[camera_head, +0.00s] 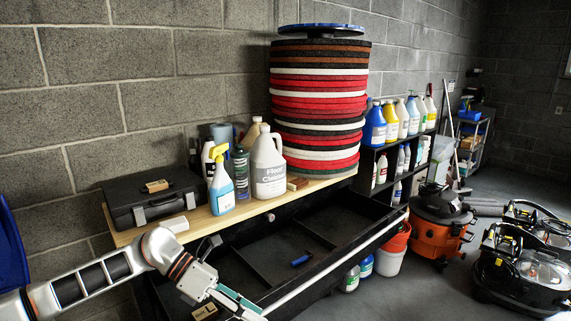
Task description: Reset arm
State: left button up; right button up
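My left arm comes in from the left. Its gripper (242,304) is over the front left part of the open black drawer (335,222), close to the bottom edge of the picture. The fingers point down and to the right. I see nothing clearly held between them, and their opening is too small and angled to judge. My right gripper is not in view.
A blue object (301,259) and a small wooden block (205,312) lie in the drawer. The wooden bench (215,222) above carries a black case (153,200), several bottles and a tall stack of pads (320,105). An orange vacuum (440,225) stands right.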

pick_arm(q)
jog(key=s+d+r+n+t+h, duration=0.2)
jog(key=s+d+n+t+h, duration=0.15)
jog(key=d+n+h, duration=0.5)
jog(key=a+f+n+t+y, duration=0.6)
jog(key=f+n+t, duration=0.1)
jog(key=n, duration=0.6)
jog(key=a+f+n+t+y, duration=0.55)
jog(key=f+n+t, duration=0.2)
jog(key=n, duration=0.55)
jog(key=s+a+f+n+g+y, duration=0.2)
jog(key=s+a+f+n+y, duration=0.1)
jog(key=s+a+f, duration=0.3)
jog(key=s+a+f+n+g+y, duration=0.3)
jog(key=s+a+f+n, duration=0.2)
jog(key=s+f, duration=0.5)
jog(key=shift+s+a+f+n, duration=0.4)
jog(key=shift+f+n, duration=0.2)
jog(key=shift+n, duration=0.05)
